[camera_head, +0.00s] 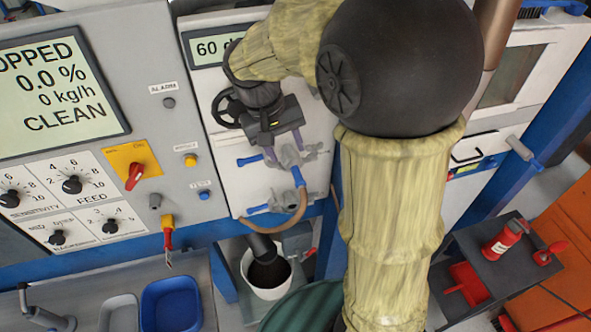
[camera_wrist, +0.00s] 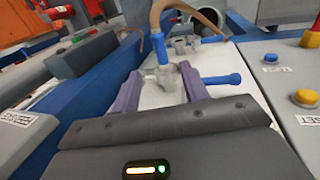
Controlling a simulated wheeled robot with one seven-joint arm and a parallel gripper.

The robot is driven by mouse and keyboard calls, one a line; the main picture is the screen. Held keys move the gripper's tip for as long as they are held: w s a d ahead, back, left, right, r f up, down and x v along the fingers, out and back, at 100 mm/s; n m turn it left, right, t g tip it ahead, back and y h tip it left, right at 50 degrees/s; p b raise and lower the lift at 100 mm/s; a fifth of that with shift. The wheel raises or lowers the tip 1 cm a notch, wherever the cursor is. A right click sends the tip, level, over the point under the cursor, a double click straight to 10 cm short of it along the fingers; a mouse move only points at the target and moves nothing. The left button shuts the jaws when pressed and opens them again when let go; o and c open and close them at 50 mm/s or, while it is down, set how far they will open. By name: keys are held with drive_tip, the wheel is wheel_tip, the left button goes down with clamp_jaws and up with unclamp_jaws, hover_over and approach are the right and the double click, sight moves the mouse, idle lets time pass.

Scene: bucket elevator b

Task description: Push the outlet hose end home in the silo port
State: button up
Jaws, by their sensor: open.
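A brown hose (camera_head: 296,215) ends in a blue collar (camera_head: 298,177) on the white panel; the collar also shows in the wrist view (camera_wrist: 158,48). The collar meets a grey metal fitting (camera_head: 291,156), and how deep it sits cannot be told. The fitting carries a blue handle (camera_head: 250,160). Which fitting is the silo port is not clear. My gripper (camera_head: 284,150) is open in front of the panel. In the wrist view the grey fitting (camera_wrist: 164,82) appears between its purple fingers, with nothing clearly gripped.
A second grey fitting (camera_head: 285,200) with a blue handle (camera_head: 258,209) is lower on the panel. A handwheel (camera_head: 229,108) is left of my gripper. A white bucket (camera_head: 266,279) stands below. A control panel (camera_head: 90,200) with knobs is at left.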

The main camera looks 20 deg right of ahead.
sight(297, 176)
drive_tip(key=p+x, duration=0.1)
drive_tip(key=x, duration=0.9)
drive_tip(key=shift+f+p, duration=0.2)
drive_tip(key=shift+p, duration=0.2)
clamp_jaws()
